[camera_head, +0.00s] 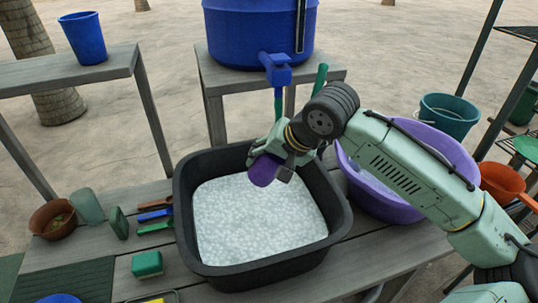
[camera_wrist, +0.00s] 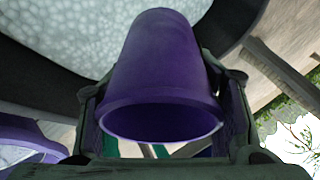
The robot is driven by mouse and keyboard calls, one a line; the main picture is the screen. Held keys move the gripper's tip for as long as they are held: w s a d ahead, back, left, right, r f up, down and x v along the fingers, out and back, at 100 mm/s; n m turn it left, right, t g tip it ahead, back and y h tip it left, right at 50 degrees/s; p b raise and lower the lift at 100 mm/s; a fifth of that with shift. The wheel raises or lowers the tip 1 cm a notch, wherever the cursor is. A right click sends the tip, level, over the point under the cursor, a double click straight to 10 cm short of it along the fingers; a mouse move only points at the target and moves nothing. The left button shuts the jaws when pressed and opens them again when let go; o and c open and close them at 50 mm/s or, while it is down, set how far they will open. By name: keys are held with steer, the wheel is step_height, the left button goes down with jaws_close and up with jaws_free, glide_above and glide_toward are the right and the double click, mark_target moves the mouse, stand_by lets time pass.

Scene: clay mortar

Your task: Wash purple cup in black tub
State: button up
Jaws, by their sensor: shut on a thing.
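The purple cup (camera_head: 264,170) is in my gripper (camera_head: 282,164), tilted, above the back part of the black tub (camera_head: 337,222). The tub is full of white foamy suds (camera_head: 255,220). In the wrist view the cup (camera_wrist: 160,65) lies between the two fingers of my gripper (camera_wrist: 160,105), with its open rim toward the camera. Behind it are the suds (camera_wrist: 40,60) and the dark tub rim (camera_wrist: 110,60). The cup looks to be over the suds; I cannot tell its exact height.
A purple basin (camera_head: 375,205) stands right of the tub, partly behind my arm. Brushes (camera_head: 155,214), a green sponge (camera_head: 147,264) and a brown bowl (camera_head: 52,219) lie left of it. A blue barrel (camera_head: 255,35) with a tap (camera_head: 276,68) stands behind the tub.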

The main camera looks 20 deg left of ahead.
step_height(320, 180, down, 15)
steer(key=b, duration=1.2)
steer(key=shift+f, duration=0.2)
steer(key=shift+f+b, duration=0.15)
steer(key=shift+b, duration=0.15)
steer(key=shift+f, duration=0.35)
steer(key=shift+r, duration=0.15)
